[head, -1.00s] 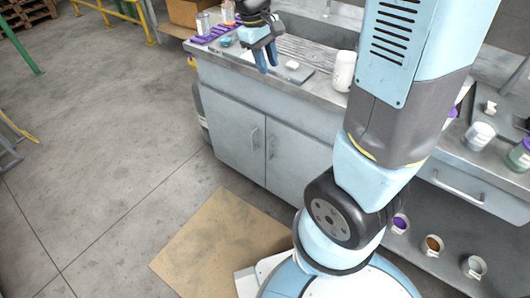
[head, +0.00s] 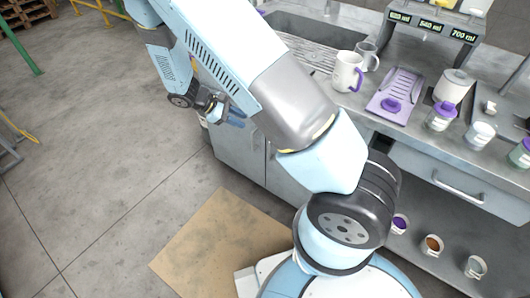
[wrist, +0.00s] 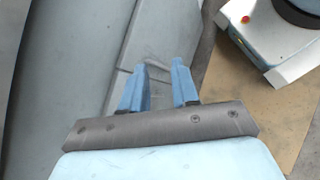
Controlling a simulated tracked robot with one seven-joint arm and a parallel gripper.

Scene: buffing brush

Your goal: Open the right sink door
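The grey sink cabinet has two front doors. In the head view the left door (head: 235,150) shows below my gripper, and part of the right door (head: 286,184) shows beneath my arm, which hides its upper part. My gripper (head: 232,117) is in front of the cabinet's upper left part. In the wrist view my gripper (wrist: 159,64) is open, with two blue fingers apart and nothing held. Thin handle-like marks (wrist: 157,67) on the cabinet front show between and beyond the fingertips. I cannot tell how far they are from the fingers. Both doors look closed.
The countertop holds a white mug (head: 346,72), a purple-grey tray (head: 396,92) and several jars near the sink (head: 312,35). A drawer (head: 450,178) and a shelf with small cups are at right. A brown mat (head: 215,240) lies on the open floor before the cabinet.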

